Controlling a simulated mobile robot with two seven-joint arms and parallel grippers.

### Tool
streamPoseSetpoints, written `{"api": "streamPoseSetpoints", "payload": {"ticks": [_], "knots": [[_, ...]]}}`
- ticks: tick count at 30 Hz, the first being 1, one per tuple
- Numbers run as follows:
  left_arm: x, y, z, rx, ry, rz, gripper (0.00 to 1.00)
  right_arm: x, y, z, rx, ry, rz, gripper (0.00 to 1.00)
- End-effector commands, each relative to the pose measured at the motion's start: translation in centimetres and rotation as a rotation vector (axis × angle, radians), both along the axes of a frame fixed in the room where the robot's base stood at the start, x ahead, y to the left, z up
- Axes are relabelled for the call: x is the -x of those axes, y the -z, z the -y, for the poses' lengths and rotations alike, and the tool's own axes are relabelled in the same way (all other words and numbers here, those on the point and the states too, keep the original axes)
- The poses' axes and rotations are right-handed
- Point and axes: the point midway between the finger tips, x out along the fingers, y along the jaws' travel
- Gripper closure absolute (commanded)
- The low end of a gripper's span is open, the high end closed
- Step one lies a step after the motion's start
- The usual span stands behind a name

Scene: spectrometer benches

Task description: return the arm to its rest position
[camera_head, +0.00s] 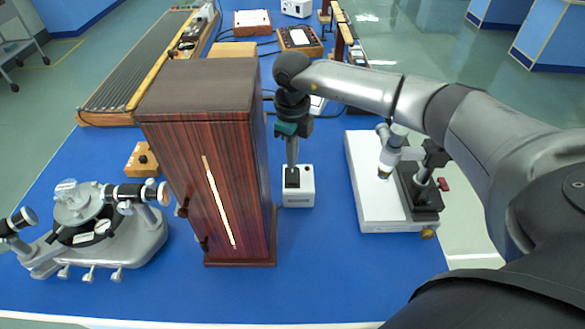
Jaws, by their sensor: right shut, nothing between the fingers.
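My right arm comes in from the right and reaches across the blue bench. Its right gripper (292,112) points down just right of the tall dark-wood cabinet (220,165). It is shut and empty, directly above or against the upper end of a grey post (291,152) with a teal part at its top. I cannot tell whether they touch. The post stands over a small white box (299,192). My left gripper is not in view.
A grey spectrometer (95,235) stands at the front left. A white base (365,185) carrying a black stand and tube sits under my right forearm. A long ribbed panel (145,65) and several boxes fill the back. The bench's front middle (320,285) is clear.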

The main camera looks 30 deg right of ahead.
Motion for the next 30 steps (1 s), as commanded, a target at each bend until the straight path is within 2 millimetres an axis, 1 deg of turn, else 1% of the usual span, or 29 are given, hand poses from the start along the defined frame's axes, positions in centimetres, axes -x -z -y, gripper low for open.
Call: {"api": "streamPoseSetpoints", "payload": {"ticks": [1, 7, 23, 26, 29, 30], "knots": [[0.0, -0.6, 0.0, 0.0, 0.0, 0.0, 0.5, 0.0, -0.7, 0.0, 0.0, 0.0, 0.001, 1.0], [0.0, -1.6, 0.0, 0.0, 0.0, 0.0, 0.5, 0.0, -2.0, 0.0, 0.0, 0.0, 0.0, 1.0], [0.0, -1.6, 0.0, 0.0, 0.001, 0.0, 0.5, 0.0, -2.0, 0.0, 0.0, 0.0, 0.0, 1.0], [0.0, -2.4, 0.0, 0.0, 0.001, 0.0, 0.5, 0.0, -2.8, 0.0, 0.0, 0.0, 0.0, 1.0], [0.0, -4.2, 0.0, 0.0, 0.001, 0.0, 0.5, 0.0, -4.7, 0.0, 0.0, 0.0, 0.0, 1.0], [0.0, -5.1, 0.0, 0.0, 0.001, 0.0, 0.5, 0.0, -5.6, 0.0, 0.0, 0.0, 0.0, 1.0]]}}
